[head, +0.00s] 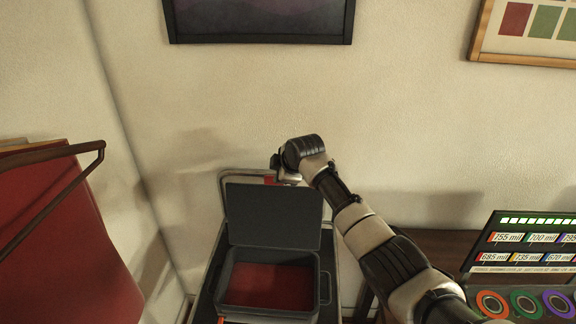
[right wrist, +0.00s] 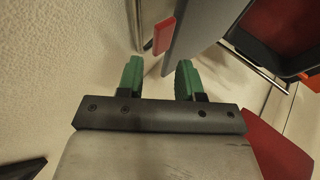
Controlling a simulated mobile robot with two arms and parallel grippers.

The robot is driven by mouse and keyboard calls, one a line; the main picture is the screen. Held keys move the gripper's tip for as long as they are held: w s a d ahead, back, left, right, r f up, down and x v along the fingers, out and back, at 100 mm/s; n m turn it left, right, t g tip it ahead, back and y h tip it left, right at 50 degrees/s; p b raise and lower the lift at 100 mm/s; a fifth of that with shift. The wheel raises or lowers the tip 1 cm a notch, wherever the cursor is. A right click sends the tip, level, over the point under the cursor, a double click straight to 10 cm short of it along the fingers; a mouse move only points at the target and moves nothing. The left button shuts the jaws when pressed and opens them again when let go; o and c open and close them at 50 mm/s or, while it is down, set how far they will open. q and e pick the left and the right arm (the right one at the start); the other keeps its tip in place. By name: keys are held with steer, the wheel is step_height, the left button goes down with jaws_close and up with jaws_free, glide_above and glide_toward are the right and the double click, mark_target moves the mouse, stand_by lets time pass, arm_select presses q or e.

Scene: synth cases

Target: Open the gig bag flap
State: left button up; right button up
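The gig bag shows as a grey case (head: 272,312) with a red inside. Its flap, a flat grey lid (head: 275,215), stands raised at the back, opening the inside to view. A red tab (right wrist: 164,36) sits on the lid's edge in the right wrist view. My right gripper (head: 281,170) is at the top of the lid, just behind or above its upper edge. In the right wrist view its green fingers (right wrist: 158,80) are apart, with the lid's edge just beyond them; I cannot tell whether they touch it. My left gripper is out of view.
The case sits on a metal-framed stand (head: 199,303) near the wall. A red panel with a brown rail (head: 50,205) is at the left. A dark table (head: 430,248) and a lit label display (head: 525,240) are at the right. The wall is close behind.

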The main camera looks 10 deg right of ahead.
steer(key=shift+b+v, duration=0.5)
steer(key=shift+v, duration=2.2)
